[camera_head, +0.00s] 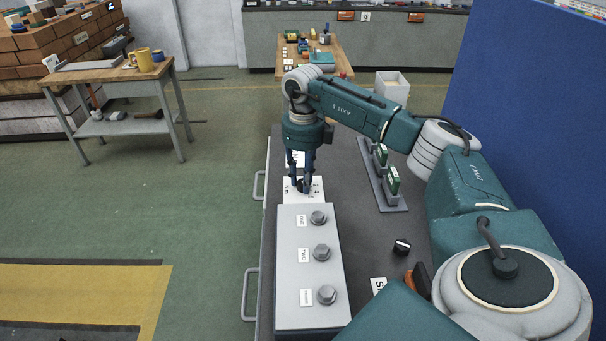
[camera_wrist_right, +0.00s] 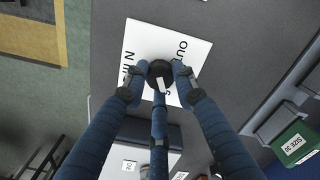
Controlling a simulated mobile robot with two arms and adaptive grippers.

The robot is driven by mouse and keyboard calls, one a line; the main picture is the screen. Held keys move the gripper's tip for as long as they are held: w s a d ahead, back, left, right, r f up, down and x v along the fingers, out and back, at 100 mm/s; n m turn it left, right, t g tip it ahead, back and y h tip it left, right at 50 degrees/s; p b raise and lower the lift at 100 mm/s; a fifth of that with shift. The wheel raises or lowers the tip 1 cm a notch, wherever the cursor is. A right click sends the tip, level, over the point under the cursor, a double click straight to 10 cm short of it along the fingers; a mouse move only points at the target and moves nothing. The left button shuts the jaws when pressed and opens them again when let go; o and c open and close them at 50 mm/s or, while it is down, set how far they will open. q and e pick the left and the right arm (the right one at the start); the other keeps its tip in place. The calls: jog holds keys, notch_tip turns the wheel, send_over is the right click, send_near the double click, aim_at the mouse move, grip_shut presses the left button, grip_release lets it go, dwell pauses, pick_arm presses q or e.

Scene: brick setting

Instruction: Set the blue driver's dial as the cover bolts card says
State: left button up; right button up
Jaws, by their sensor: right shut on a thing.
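My right gripper (camera_head: 303,184) has its blue fingers closed around a small black round knob (camera_wrist_right: 160,74) with a white mark, low over the bench. The knob sits on a white plate (camera_wrist_right: 137,45) with black lettering; "OUT" shows and other words are partly covered. The plate (camera_head: 316,184) also shows in the head view, just beyond a grey box (camera_head: 292,265) with three hex bolts, each with a small label. I cannot tell which card is the cover bolts card, and no blue driver is plain to see. My left gripper is not in view.
A second black knob (camera_head: 402,247) lies right of the grey box, near a partly hidden card (camera_head: 378,286). A rack (camera_head: 396,207) with green boxes stands at the right, before a blue wall (camera_head: 530,100). A wooden table (camera_head: 112,73) stands far left.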

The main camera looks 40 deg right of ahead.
jog(key=shift+d+r, duration=0.15)
jog(key=shift+r, duration=0.05)
jog(key=o, duration=0.9)
jog(key=shift+o, duration=1.3)
jog(key=shift+f, duration=0.1)
notch_tip(320, 180, up, 12)
jog(key=shift+s, duration=0.1)
